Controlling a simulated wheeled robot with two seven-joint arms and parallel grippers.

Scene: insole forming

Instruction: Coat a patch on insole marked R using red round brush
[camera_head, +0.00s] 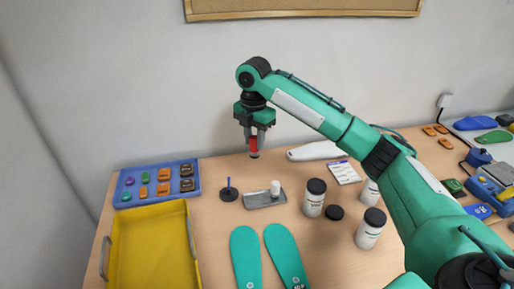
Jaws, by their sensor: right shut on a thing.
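My right gripper (256,136) reaches in from the right and is shut on a red brush (254,145). The brush hangs upright, tip down, above the back of the table. Two green insoles, a left one (246,255) and a right one (284,250), lie side by side at the front middle. Their lower ends are cut off by the picture edge, and the small marks there are too small to read. The gripper is well behind and above them. My left gripper is not in view.
A grey tray (257,201) holds a small white item. Left of it is a dark round stand (229,195) with a blue stick. Jars with black lids (314,200) (370,230) stand right. A yellow bin (150,245) and blue tray (124,202) are left.

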